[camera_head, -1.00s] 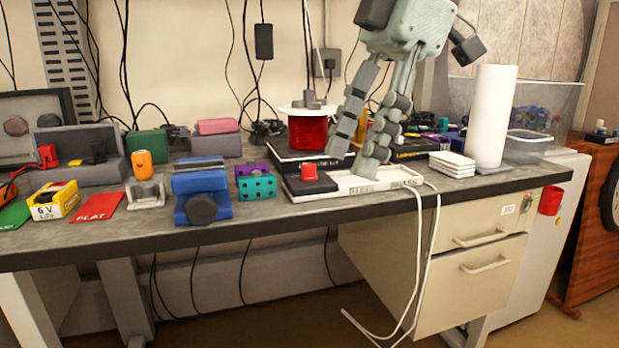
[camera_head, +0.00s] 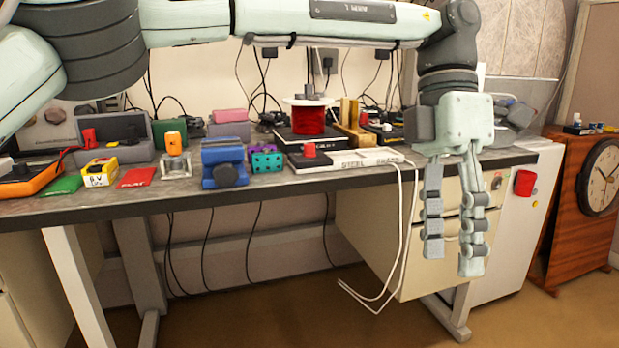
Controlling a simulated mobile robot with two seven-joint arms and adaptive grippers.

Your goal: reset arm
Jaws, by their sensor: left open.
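My left arm comes in from the left across the top of the head view. My left gripper (camera_head: 452,262) hangs fingers down at the right, in front of the bench's right end and the cream drawer unit (camera_head: 415,262). Its two jointed fingers are apart with nothing between them. It hides part of the bench's right end and the drawers. My right gripper is not in view.
The workbench (camera_head: 290,186) carries a blue vise (camera_head: 224,165), a red spool (camera_head: 307,121), a white tray (camera_head: 350,160) and a multimeter (camera_head: 38,178). White cables (camera_head: 400,230) hang off its front. A wooden clock cabinet (camera_head: 567,225) stands at the right. The floor in front is clear.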

